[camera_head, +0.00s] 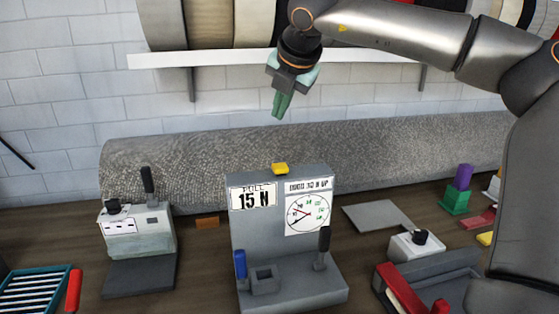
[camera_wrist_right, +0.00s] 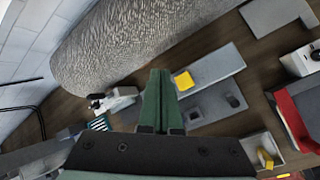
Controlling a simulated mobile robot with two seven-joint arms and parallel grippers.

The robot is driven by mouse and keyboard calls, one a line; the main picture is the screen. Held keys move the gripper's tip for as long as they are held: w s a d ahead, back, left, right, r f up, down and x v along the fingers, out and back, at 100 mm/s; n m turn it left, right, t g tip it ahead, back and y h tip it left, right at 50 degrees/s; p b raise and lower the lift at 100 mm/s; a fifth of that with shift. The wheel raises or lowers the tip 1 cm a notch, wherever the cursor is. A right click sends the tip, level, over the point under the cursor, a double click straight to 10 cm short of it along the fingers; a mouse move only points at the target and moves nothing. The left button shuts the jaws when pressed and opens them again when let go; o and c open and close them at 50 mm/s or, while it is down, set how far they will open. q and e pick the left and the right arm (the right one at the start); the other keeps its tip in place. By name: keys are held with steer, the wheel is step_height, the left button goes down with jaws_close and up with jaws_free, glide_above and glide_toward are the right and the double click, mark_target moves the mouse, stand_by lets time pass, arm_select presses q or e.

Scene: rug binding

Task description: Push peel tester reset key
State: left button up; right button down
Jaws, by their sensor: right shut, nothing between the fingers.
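The peel tester (camera_head: 255,222) is a grey upright unit on the bench. It bears a "PULL 15 N" label, a round dial, a blue-handled lever and a dark-handled lever. The yellow reset key (camera_head: 280,168) sits on its top edge. In the right wrist view the key (camera_wrist_right: 184,80) lies just right of the fingertips. My right gripper (camera_head: 280,108) is shut and empty, pointing down, in the air above the key and apart from it. Its green fingers (camera_wrist_right: 160,90) are together in the wrist view. My left gripper is not in view.
A large grey rolled rug (camera_head: 400,142) lies behind the tester. A white device with a black lever (camera_head: 138,230) stands to the left, and a red-and-grey fixture (camera_head: 430,278) to the right. A white shelf (camera_head: 220,56) runs along the wall behind my right gripper.

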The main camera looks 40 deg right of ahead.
stand_by(0.4)
steer(key=b, duration=0.6)
glide_above(280, 167)
step_height(280, 167, down, 7)
steer(key=shift+f, duration=0.15)
steer(key=shift+f+b, duration=0.65)
steer(key=shift+f, duration=0.1)
stand_by(0.9)
